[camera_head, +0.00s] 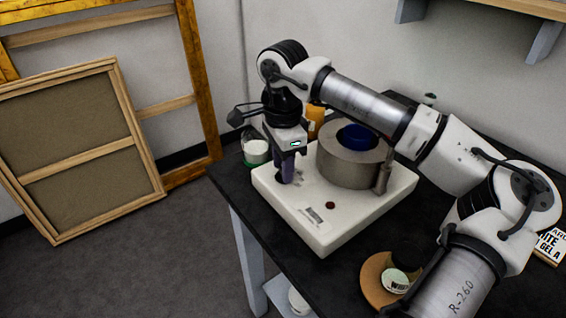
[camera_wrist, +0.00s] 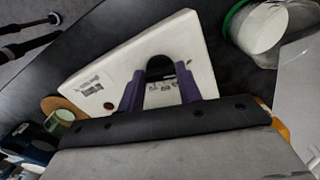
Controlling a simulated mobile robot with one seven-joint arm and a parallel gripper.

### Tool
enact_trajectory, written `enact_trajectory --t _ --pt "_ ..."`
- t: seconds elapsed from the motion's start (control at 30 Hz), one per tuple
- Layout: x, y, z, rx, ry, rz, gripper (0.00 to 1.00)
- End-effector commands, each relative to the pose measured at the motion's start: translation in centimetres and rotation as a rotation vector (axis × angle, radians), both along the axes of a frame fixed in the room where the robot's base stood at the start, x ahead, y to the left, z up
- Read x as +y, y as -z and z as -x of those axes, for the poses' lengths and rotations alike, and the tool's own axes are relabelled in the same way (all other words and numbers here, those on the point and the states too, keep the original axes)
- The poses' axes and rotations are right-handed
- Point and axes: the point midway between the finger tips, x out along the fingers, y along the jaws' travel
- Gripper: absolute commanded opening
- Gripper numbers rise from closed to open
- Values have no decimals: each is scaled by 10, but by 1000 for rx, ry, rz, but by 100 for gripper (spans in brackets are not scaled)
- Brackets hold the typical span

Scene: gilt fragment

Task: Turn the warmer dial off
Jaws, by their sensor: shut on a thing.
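The warmer has a white, slab-like base (camera_head: 325,225) on the black table. A grey metal cylinder with a blue pot (camera_head: 357,137) inside stands on the base. My gripper (camera_head: 287,178) reaches down to the base's left part, its purple fingers low over the top face. In the wrist view, the white base (camera_wrist: 95,62) lies under the fingers. There my gripper (camera_wrist: 160,90) is shut on the dark dial (camera_wrist: 160,67), with one finger on each side. In the head view the fingers hide the dial, and its setting cannot be read. A small red light or button (camera_head: 330,205) shows on the base.
A jar with white contents (camera_head: 256,152) stands left of the warmer, and an orange container (camera_head: 315,118) behind it. A round wooden piece (camera_head: 374,280) with a small jar is at the front. Wooden frames (camera_head: 85,150) lean on the wall. The table's left edge is close to the warmer.

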Motion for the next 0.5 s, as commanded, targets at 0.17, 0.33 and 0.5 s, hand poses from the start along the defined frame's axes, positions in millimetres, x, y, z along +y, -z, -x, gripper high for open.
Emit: enact_trajectory --t 0.17,0.33,0.5 --pt "0 -1 0 -2 -2 -1 42" --pt "0 0 0 -2 -1 -1 56" --pt "0 0 0 -1 0 0 56"
